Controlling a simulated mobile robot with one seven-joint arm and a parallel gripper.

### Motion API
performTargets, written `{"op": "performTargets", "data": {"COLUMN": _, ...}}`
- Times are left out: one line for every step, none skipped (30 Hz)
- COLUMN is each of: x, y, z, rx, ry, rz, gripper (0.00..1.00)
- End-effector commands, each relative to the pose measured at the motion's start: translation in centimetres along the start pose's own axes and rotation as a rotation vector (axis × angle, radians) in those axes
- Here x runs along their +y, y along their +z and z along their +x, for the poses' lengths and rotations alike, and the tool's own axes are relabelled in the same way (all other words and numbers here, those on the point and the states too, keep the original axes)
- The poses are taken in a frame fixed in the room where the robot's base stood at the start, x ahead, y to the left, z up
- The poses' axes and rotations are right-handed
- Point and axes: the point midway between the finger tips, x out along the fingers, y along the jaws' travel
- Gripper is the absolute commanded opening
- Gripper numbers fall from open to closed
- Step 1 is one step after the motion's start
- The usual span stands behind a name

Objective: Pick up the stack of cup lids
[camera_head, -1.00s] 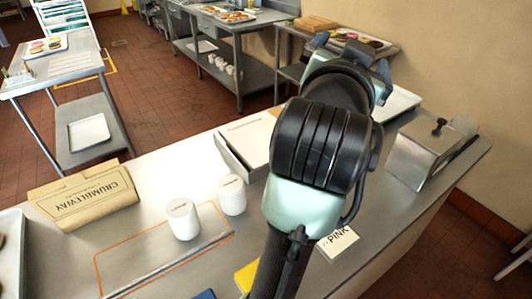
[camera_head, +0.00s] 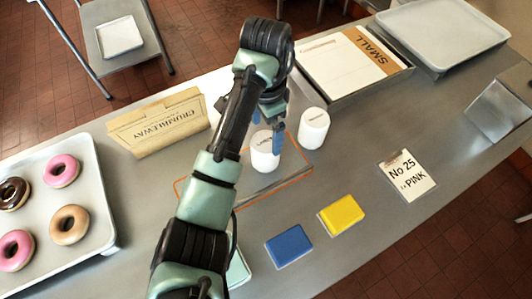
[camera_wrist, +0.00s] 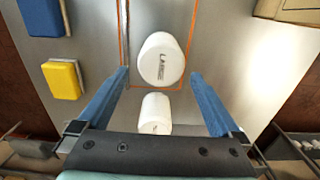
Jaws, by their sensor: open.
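Two white cylinders with small dark print on top stand close together on the steel counter; I cannot clearly read which is the cup lids. The left one (camera_head: 265,152) is within the orange outline, and it is the upper one in the wrist view (camera_wrist: 161,60). The right one (camera_head: 313,128) is the lower one in the wrist view (camera_wrist: 155,113). My gripper (camera_head: 268,128) is open above them, its blue fingers spread wide in the wrist view (camera_wrist: 160,74), with the upper cylinder between and beyond the tips. Nothing is held. My arm hides part of the outline.
A Crumbleway carton (camera_head: 158,125) stands left. A tray of donuts (camera_head: 100,215) is at far left. Blue (camera_head: 288,246) and yellow (camera_head: 341,215) blocks and a No 25 Pink card (camera_head: 407,176) lie in front. A white box (camera_head: 345,65) and an empty tray (camera_head: 440,35) are behind.

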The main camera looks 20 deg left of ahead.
Motion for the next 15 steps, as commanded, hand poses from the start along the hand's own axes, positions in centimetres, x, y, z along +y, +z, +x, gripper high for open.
{"op": "performTargets", "data": {"x": 0.0, "y": 0.0, "z": 0.5, "rx": 0.001, "ry": -0.001, "rz": -0.001, "gripper": 1.0}}
{"op": "performTargets", "data": {"x": 0.0, "y": 0.0, "z": 0.6, "rx": 0.001, "ry": -0.002, "rz": -0.001, "gripper": 1.0}}
{"op": "performTargets", "data": {"x": -0.1, "y": 0.0, "z": 0.7, "rx": 0.001, "ry": -0.003, "rz": -0.001, "gripper": 1.0}}
{"op": "performTargets", "data": {"x": -0.1, "y": 0.0, "z": 0.8, "rx": 0.001, "ry": -0.003, "rz": -0.001, "gripper": 1.0}}
{"op": "performTargets", "data": {"x": 0.0, "y": 0.0, "z": 1.0, "rx": 0.0, "ry": -0.002, "rz": -0.001, "gripper": 1.0}}
{"op": "performTargets", "data": {"x": 0.0, "y": 0.1, "z": 1.3, "rx": -0.001, "ry": -0.001, "rz": -0.002, "gripper": 1.0}}
{"op": "performTargets", "data": {"x": 0.0, "y": 0.1, "z": 1.6, "rx": -0.001, "ry": 0.0, "rz": -0.003, "gripper": 1.0}}
{"op": "performTargets", "data": {"x": 0.0, "y": 0.1, "z": 2.0, "rx": -0.002, "ry": 0.001, "rz": -0.003, "gripper": 1.0}}
{"op": "performTargets", "data": {"x": 0.0, "y": 0.1, "z": 2.6, "rx": -0.001, "ry": 0.0, "rz": -0.004, "gripper": 1.0}}
{"op": "performTargets", "data": {"x": 0.0, "y": 0.1, "z": 3.1, "rx": -0.002, "ry": 0.001, "rz": -0.004, "gripper": 1.0}}
{"op": "performTargets", "data": {"x": 0.0, "y": 0.1, "z": 3.6, "rx": -0.002, "ry": 0.0, "rz": -0.004, "gripper": 1.0}}
{"op": "performTargets", "data": {"x": 0.0, "y": 0.1, "z": 4.3, "rx": -0.001, "ry": 0.0, "rz": -0.003, "gripper": 1.0}}
{"op": "performTargets", "data": {"x": 0.0, "y": 0.1, "z": 4.7, "rx": -0.002, "ry": 0.0, "rz": -0.002, "gripper": 1.0}}
{"op": "performTargets", "data": {"x": 0.0, "y": 0.1, "z": 5.1, "rx": -0.001, "ry": -0.001, "rz": -0.002, "gripper": 1.0}}
{"op": "performTargets", "data": {"x": 0.0, "y": 0.1, "z": 5.5, "rx": -0.001, "ry": -0.002, "rz": -0.002, "gripper": 1.0}}
